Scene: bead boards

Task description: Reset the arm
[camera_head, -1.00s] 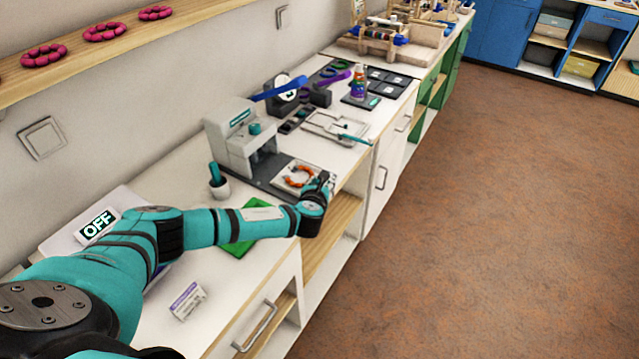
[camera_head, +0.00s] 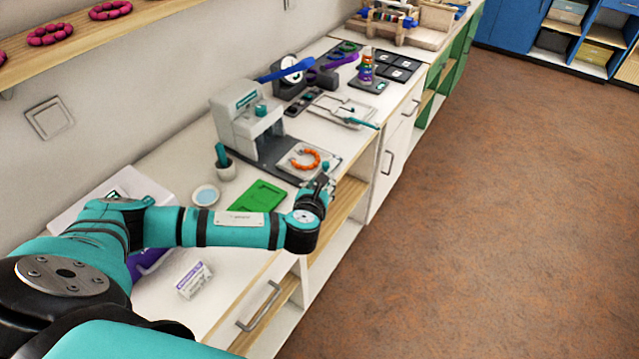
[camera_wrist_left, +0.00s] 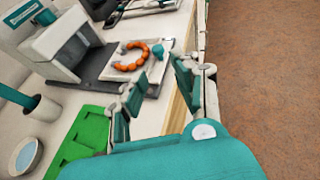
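My left gripper (camera_head: 318,186) is at the counter's front edge, just in front of a pale board with an orange bead ring. In the left wrist view its two fingers (camera_wrist_left: 157,85) stand apart with nothing between them. The orange bead ring (camera_head: 306,159) lies on the pale board beside the grey press; it also shows in the left wrist view (camera_wrist_left: 122,66), beyond the fingers and apart from them. My right gripper is not in view.
A grey press (camera_head: 243,125), a cup with a teal handle (camera_head: 223,170), a small round dish (camera_head: 206,196) and a green tray (camera_head: 257,197) stand on the white counter. A white label card (camera_head: 194,280) is near the front. The brown floor (camera_head: 480,220) at right is clear.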

